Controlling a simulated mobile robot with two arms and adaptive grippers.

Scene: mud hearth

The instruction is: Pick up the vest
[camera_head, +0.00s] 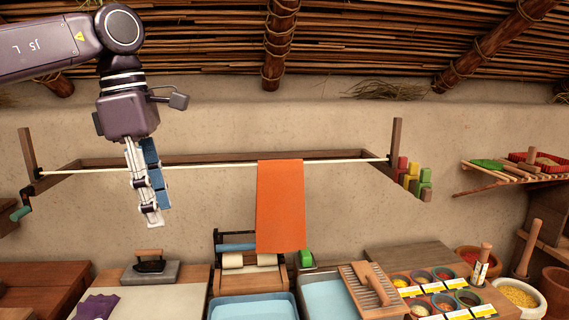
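A dark purple folded cloth (97,307), which looks like the vest, lies at the bottom left on a pale board (165,303). Its lower part is cut off by the picture edge. My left gripper (154,215) points down, above and to the right of the cloth and well apart from it. Nothing shows in its fingers; they are seen edge-on, so their opening is unclear. An orange cloth (281,205) hangs over a line to the right of my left gripper. My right gripper is not in view.
The line with its wooden frame (210,158) crosses the wall just behind my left gripper. A flat iron (149,262) stands on a grey slab near the purple cloth. A roller wringer (247,260), blue basins (254,307), a washboard (372,290) and several bowls fill the right.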

